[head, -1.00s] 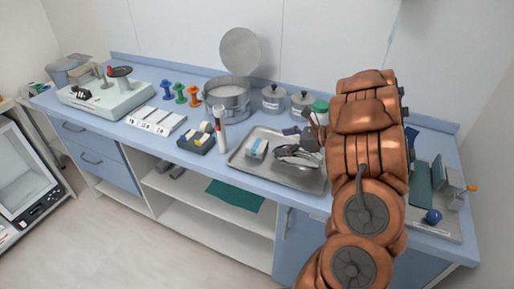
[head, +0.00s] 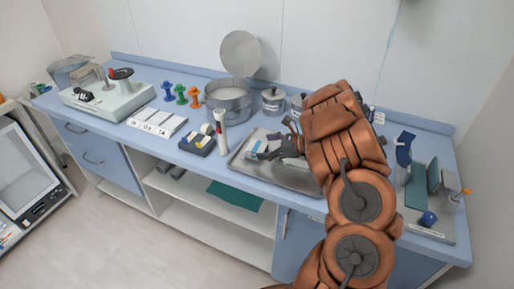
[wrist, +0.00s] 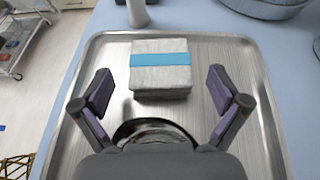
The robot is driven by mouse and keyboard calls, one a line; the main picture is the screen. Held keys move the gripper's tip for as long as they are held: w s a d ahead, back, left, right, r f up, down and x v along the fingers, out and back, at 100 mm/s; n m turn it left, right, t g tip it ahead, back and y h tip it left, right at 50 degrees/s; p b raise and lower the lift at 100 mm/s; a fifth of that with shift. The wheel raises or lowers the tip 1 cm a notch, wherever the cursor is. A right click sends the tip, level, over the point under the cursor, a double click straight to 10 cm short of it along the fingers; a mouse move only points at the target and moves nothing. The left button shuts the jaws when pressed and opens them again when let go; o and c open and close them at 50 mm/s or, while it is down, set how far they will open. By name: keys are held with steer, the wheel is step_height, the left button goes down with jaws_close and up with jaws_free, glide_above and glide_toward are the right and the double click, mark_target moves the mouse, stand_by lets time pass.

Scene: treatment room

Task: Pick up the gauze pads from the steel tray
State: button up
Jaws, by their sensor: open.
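The gauze pads (wrist: 160,76) are a square white-grey stack with a blue band, lying on the steel tray (wrist: 255,120). In the head view the stack (head: 254,148) is partly covered by my gripper (head: 268,150). The steel tray (head: 245,166) stands on the blue counter. In the wrist view my gripper (wrist: 160,92) is open, with one finger on each side of the stack and a clear gap to both. The fingertips look level with the stack's nearer part. A shiny metal dish (wrist: 150,130) lies on the tray just below the stack, mostly hidden by my gripper.
A white-capped tube (head: 220,135) and a dark box (head: 197,143) stand left of the tray. A steel drum (head: 229,102) and a lidded jar (head: 272,100) stand behind it. A tray with green plates (head: 433,180) is at the right.

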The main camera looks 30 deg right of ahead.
steer(key=shift+w+a+f, duration=0.15)
steer(key=shift+w+a, duration=0.05)
steer(key=shift+w, duration=0.1)
steer(key=shift+c, duration=0.2)
steer(key=c, duration=1)
